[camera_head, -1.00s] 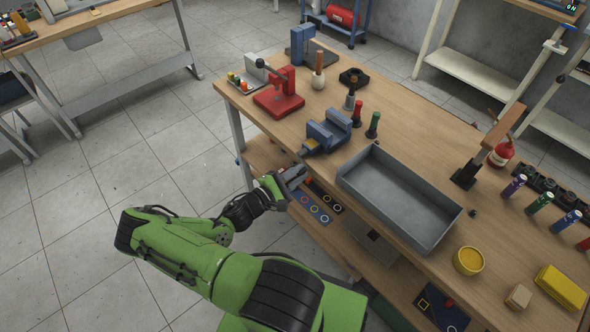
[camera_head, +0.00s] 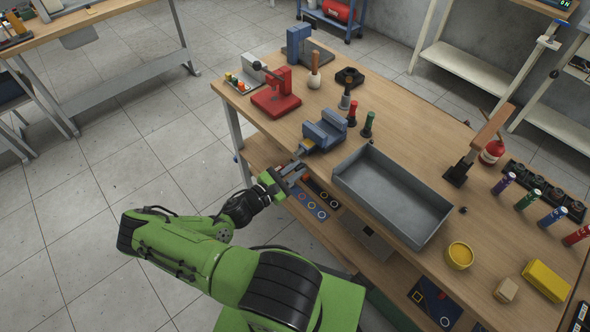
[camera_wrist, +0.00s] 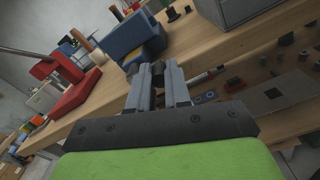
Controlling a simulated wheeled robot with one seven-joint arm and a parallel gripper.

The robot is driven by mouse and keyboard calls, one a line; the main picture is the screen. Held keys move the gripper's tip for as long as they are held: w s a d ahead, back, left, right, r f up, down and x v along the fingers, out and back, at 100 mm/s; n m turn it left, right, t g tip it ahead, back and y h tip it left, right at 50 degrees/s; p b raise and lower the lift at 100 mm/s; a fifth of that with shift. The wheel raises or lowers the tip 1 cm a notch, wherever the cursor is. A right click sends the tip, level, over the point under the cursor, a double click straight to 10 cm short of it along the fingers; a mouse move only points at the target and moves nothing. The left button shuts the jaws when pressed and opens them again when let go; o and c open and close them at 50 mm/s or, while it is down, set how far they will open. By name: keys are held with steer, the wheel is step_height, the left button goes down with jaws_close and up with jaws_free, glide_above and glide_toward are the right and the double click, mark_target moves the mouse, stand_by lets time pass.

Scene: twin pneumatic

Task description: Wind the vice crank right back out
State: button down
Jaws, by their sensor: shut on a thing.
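The blue vice (camera_head: 325,131) stands at the table's front edge, left of the grey tray. It also shows at upper left of centre in the wrist view (camera_wrist: 130,37). Its crank sticks out over the edge towards me. My gripper (camera_head: 298,165) is just off the edge, in front of the vice. In the wrist view, the gripper's fingertips (camera_wrist: 159,72) are closed around a small dark part of the crank (camera_wrist: 158,67). The fingers hide most of the crank, so its turn angle cannot be told.
A grey tray (camera_head: 393,197) sits right of the vice. A red press (camera_head: 277,97) stands to its left, and a red and a green handled tool (camera_head: 367,125) stand behind. A lower shelf with flat panels (camera_head: 311,204) lies under the gripper. The floor at left is clear.

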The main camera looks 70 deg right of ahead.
steer(key=c, duration=1.1)
jaws_free()
steer(key=v, duration=1.5)
steer(key=shift+w+a, duration=0.2)
steer(key=shift+a, duration=0.2)
